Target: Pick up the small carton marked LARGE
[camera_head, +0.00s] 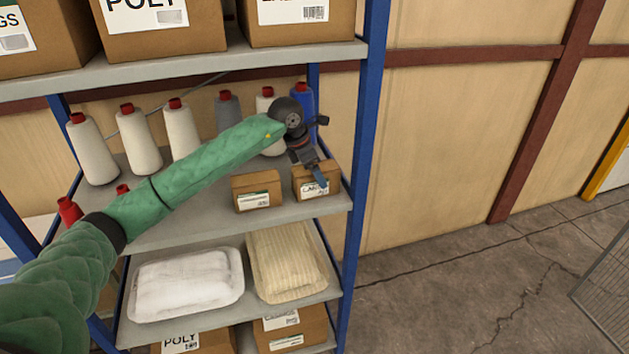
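Two small brown cartons sit on the middle shelf at its right end, in the head view. The right carton (329,172) has a white label that is partly covered; I cannot read its word surely. My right gripper is not in view.
Thread cones (138,140) with red tops stand in a row behind my green arm. The blue post (364,130) stands right of the cartons. Large boxes (160,28) fill the shelf above; wrapped bundles (185,284) lie below. The floor (450,275) right of the rack is clear.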

